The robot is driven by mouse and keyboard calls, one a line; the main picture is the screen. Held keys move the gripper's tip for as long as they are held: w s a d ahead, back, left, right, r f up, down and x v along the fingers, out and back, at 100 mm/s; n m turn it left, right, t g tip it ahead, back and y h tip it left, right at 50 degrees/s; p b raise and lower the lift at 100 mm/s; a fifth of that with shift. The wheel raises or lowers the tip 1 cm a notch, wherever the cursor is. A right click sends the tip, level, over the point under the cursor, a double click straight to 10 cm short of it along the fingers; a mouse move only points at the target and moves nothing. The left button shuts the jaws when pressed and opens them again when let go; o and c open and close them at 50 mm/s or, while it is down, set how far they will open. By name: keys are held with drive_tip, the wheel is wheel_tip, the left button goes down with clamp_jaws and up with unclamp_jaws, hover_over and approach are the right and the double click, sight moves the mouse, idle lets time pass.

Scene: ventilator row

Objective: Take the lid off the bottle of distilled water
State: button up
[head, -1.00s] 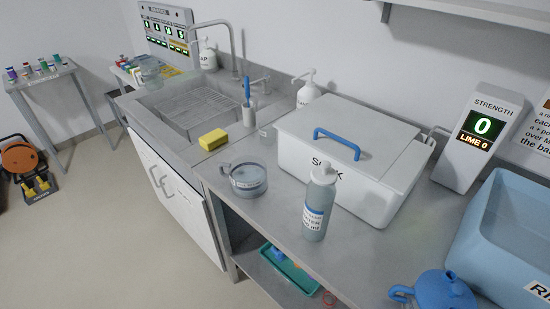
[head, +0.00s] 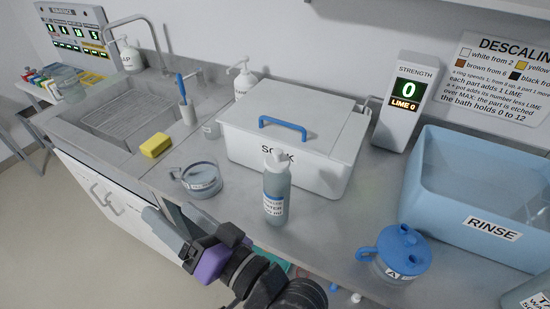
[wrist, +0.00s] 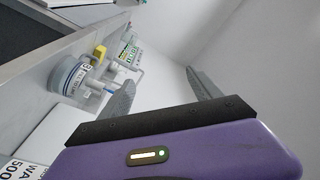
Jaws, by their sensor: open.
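The bottle of distilled water (head: 275,198) stands upright on the counter in front of the white SOAK box. Its pale lid (head: 277,158) is on its top. My gripper (head: 170,213) is low in the head view, at the counter's front edge, left of and below the bottle. In the wrist view its two grey fingers (wrist: 160,80) are spread apart with nothing between them. The lid is not discernible in the wrist view.
The SOAK box (head: 290,150) stands close behind the bottle. A clear jug (head: 201,181) is to its left, and a blue-lidded pot (head: 402,255) to its right. The blue RINSE tub (head: 430,195) fills the right. A yellow sponge (head: 155,146) lies by the sink.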

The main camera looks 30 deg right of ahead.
drive_tip(key=w+a+r+n+g+y, duration=0.3)
drive_tip(key=w+a+r+n+y, duration=0.15)
drive_tip(key=r, duration=0.25)
wheel_tip(320, 180, up, 4)
drive_tip(key=n+g+h, duration=0.6)
drive_tip(key=g+h, duration=0.8)
hover_over(277, 151)
drive_tip(key=w, duration=0.1)
drive_tip(key=shift+d+r+y, duration=0.15)
drive_tip(key=shift+y, duration=0.1)
drive_tip(key=shift+s+f+p, duration=0.15)
drive_tip(key=shift+f, duration=1.1)
drive_tip(key=shift+s+f+p, duration=0.2)
drive_tip(key=shift+f, duration=1.05)
drive_tip(key=shift+s+f+p, duration=0.15)
drive_tip(key=shift+f, duration=1.1)
drive_tip(key=c, duration=1.4)
